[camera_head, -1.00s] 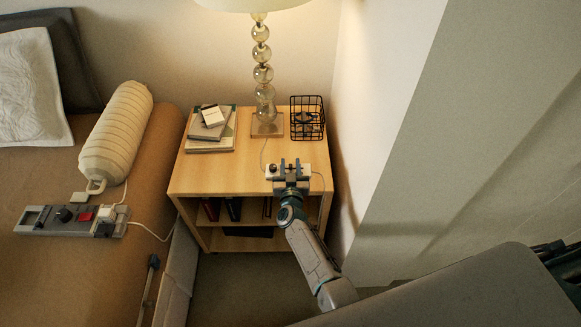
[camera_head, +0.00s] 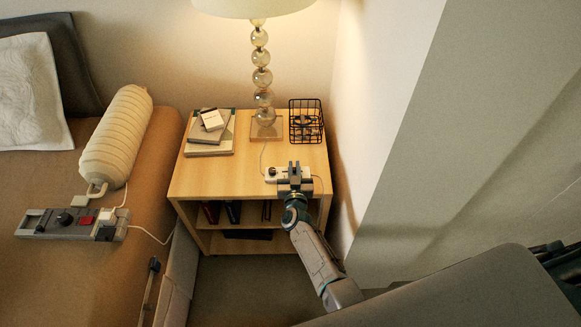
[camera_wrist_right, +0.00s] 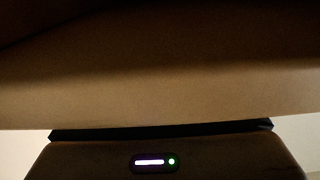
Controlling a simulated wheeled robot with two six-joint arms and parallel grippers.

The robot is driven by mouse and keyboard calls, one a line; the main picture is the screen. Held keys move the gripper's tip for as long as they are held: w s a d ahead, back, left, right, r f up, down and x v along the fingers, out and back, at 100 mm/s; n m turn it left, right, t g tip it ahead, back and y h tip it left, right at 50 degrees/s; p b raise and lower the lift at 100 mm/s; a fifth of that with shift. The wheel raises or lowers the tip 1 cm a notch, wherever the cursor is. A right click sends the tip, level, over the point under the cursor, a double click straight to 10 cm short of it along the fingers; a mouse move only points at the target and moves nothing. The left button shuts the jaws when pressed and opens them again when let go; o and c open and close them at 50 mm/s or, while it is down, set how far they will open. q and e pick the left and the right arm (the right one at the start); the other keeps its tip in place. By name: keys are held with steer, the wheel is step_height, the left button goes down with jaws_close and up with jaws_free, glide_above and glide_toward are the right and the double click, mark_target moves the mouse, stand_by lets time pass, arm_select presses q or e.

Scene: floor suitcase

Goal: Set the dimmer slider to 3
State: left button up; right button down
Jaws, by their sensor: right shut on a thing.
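The dimmer is a small white box (camera_head: 271,174) near the front edge of the nightstand, with a dark round knob at its left end. My right gripper (camera_head: 295,168) is over the middle and right of the box and shut on the dimmer slider, which the fingers hide. The scale marks and the slider's setting cannot be read. The right wrist view shows only a blurred brown surface and a dark housing with a lit white bar and green dot; the dimmer does not show there. My left gripper is not in view.
On the nightstand (camera_head: 215,177) stand a lit lamp (camera_head: 262,78), stacked books (camera_head: 207,138) and a black wire basket (camera_head: 306,131). A wall rises close on the right. A grey control panel (camera_head: 60,226) and a ribbed cream cylinder (camera_head: 116,137) lie on the bed at left.

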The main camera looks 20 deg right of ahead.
steer(key=shift+d, duration=0.15)
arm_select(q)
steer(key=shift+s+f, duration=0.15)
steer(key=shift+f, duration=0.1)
arm_select(e)
steer(key=c, duration=1.5)
jaws_free()
steer(key=v, duration=1.1)
